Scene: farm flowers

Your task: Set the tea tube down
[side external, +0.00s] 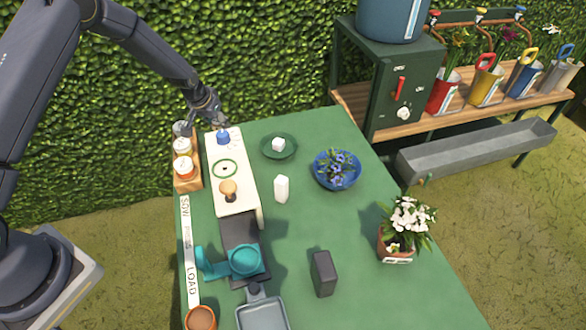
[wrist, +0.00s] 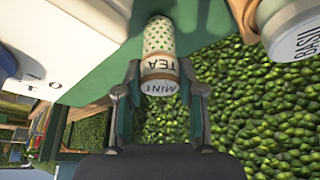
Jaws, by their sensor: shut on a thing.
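The tea tube (wrist: 160,62) shows in the wrist view as a pale cylinder with green dots and a band reading MINT TEA. My gripper (wrist: 159,92) is shut on it, with one finger on each side of the tube near its labelled end. In the side external view my gripper (side external: 214,122) is at the far left corner of the green table, by the far end of the cream machine. I cannot make out the tube clearly there. Whether the tube touches the table cannot be told.
A wooden rack with jars (side external: 184,167) stands left of the cream machine (side external: 235,188), close to my gripper. The green table's (side external: 330,225) middle has free room.

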